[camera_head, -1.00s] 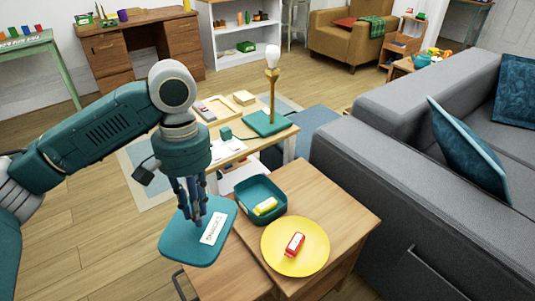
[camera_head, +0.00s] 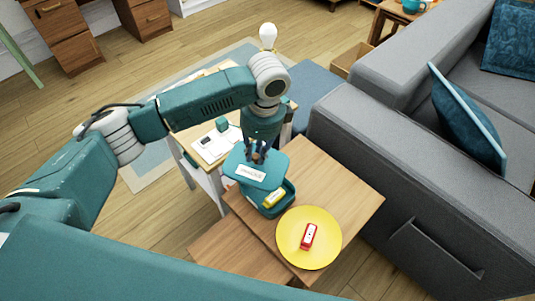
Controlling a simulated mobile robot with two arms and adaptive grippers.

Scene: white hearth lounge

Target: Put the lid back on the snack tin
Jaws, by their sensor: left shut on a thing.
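My left gripper (camera_head: 257,154) points down and is shut on the teal lid (camera_head: 270,178), which has a white label on top. The lid is above the back left part of the teal snack tin (camera_head: 287,203) and looks tilted; I cannot tell whether they touch. The tin stands on the wooden side table and is partly hidden by the lid. A yellow packet (camera_head: 273,198) shows inside the tin's open front part. My right gripper is not in view.
A yellow plate (camera_head: 293,252) with a red snack item (camera_head: 308,237) sits on the wooden table (camera_head: 350,200) in front of the tin. A grey sofa (camera_head: 390,165) stands close on the right. A low table (camera_head: 212,155) with papers is behind.

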